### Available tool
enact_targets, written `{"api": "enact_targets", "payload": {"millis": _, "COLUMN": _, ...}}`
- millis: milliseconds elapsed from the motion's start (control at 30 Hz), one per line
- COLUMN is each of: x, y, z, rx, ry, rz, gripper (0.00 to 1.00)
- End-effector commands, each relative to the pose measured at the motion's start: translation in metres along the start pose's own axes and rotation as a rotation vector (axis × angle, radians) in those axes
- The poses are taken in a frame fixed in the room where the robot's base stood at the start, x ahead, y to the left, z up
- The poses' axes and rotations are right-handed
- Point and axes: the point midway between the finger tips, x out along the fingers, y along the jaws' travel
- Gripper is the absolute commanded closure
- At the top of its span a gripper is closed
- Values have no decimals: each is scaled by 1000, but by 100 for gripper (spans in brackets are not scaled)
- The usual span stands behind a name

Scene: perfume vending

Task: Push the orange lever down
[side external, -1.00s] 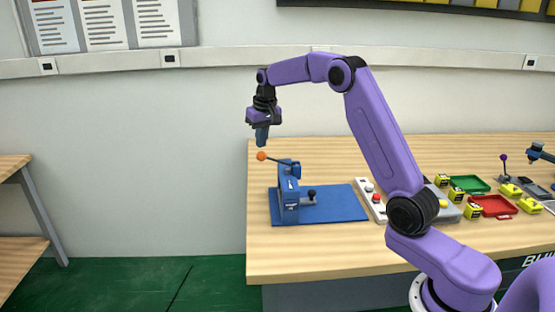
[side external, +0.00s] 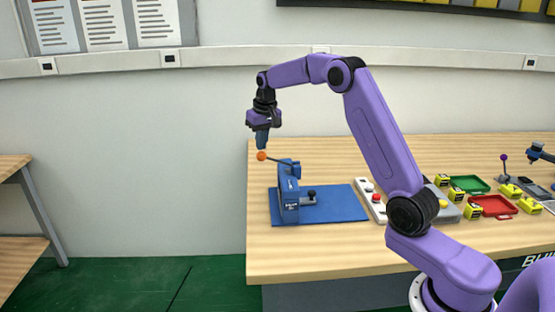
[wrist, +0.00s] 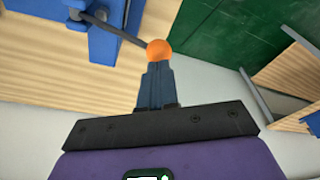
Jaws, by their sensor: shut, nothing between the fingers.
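The orange lever's round knob (side external: 261,156) sits at the end of a thin dark rod. The rod runs from the top of a blue press (side external: 290,190) on a blue base plate (side external: 340,203). The lever sticks out to the left, roughly level, with the knob slightly higher. My gripper (side external: 261,147) is shut and points down just above the knob. In the wrist view, the shut fingertips (wrist: 155,68) meet the edge of the orange knob (wrist: 159,51). I cannot tell whether they touch.
A control strip with a red button (side external: 376,198) stands right of the base plate. A green tray (side external: 470,185), a red tray (side external: 492,206) and several yellow boxes lie farther right. The table's left edge is close below the knob.

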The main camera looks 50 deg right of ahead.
Motion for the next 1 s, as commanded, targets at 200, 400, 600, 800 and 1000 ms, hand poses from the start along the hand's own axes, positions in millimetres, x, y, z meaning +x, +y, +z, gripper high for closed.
{"api": "enact_targets", "payload": {"millis": 200, "x": 4, "y": 0, "z": 1, "rx": 0, "ry": -1, "rz": 0, "gripper": 100}}
{"api": "enact_targets", "payload": {"millis": 400, "x": 7, "y": 0, "z": 2, "rx": 0, "ry": -1, "rz": 0, "gripper": 100}}
{"api": "enact_targets", "payload": {"millis": 600, "x": 11, "y": 0, "z": 2, "rx": 0, "ry": -1, "rz": 0, "gripper": 100}}
{"api": "enact_targets", "payload": {"millis": 800, "x": 14, "y": 0, "z": 3, "rx": 0, "ry": -2, "rz": 0, "gripper": 100}}
{"api": "enact_targets", "payload": {"millis": 1000, "x": 17, "y": 0, "z": 4, "rx": 0, "ry": -1, "rz": 0, "gripper": 100}}
